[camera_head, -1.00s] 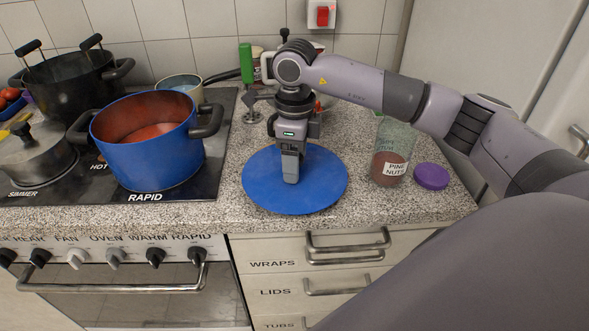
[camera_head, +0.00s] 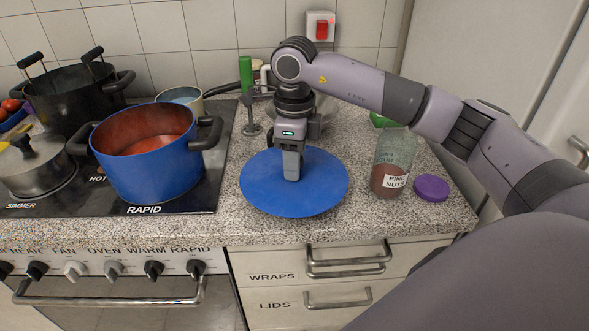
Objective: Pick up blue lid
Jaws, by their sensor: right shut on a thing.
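The blue lid (camera_head: 265,192) is a flat round disc over the speckled counter, to the right of the hob. My right gripper (camera_head: 291,176) points straight down at the middle of the lid and is shut on it. The gripper hides the part it grips. The lid looks level, and I cannot tell clearly whether a small gap lies under it. My left gripper is not in view.
A blue pot (camera_head: 150,175) with red contents stands on the hob at the left. A jar labelled pine nuts (camera_head: 392,165) and a purple lid (camera_head: 432,188) stand to the right. A green-handled utensil (camera_head: 246,85) is behind. Counter is bare in front.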

